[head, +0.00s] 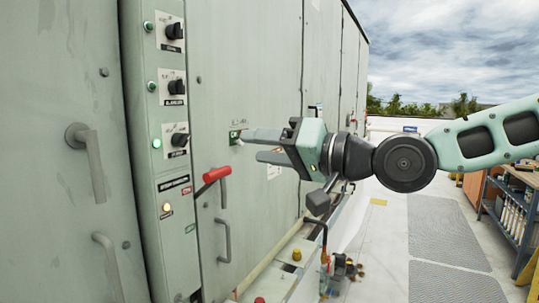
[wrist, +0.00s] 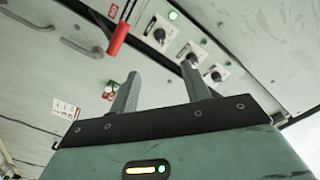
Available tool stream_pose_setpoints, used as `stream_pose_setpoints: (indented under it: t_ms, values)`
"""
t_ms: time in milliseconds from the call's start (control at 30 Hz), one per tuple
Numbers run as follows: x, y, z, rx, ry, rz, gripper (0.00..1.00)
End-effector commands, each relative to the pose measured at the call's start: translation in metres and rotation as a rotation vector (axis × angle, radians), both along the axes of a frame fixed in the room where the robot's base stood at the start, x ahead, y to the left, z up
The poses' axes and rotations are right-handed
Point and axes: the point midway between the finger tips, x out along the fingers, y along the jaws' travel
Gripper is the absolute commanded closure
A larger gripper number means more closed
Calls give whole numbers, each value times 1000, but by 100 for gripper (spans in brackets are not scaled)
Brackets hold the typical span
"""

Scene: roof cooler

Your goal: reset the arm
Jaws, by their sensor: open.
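My gripper (head: 251,146) is open and empty in the head view, in front of the cooler's pale green door panel (head: 240,80). Its two fingers point left toward the panel.
A control strip with several black rotary switches (head: 176,87) and lit lamps stands left of the gripper. Grey door handles (head: 88,160) stick out farther left. Pipes and valves (head: 340,268) sit low by the cooler. A shelf (head: 515,210) stands right; the walkway (head: 385,240) between is clear.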

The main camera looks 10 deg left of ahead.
Motion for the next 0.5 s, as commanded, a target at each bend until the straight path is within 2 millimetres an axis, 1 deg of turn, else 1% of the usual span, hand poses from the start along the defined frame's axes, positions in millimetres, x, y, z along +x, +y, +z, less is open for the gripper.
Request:
stream_pose_setpoints:
  t_ms: [67,133,167,200,267,300,333,367,400,467,500]
  values:
    - [-6,6,-15,-48,8,9,53]
    - [-15,14,-41,-131,24,21,53]
    - [-21,17,-56,-181,31,29,53]
    - [-30,20,-79,-260,44,38,53]
    - [-46,20,-118,-398,62,55,53]
    - [-58,17,-144,-499,75,66,53]
    - [-67,11,-164,-580,85,74,53]
    - [-76,4,-182,-660,94,80,53]
    - [-89,-9,-205,-769,107,89,53]
    - [-108,-33,-232,-922,130,100,53]
    - [-120,-50,-245,-1014,147,104,53]
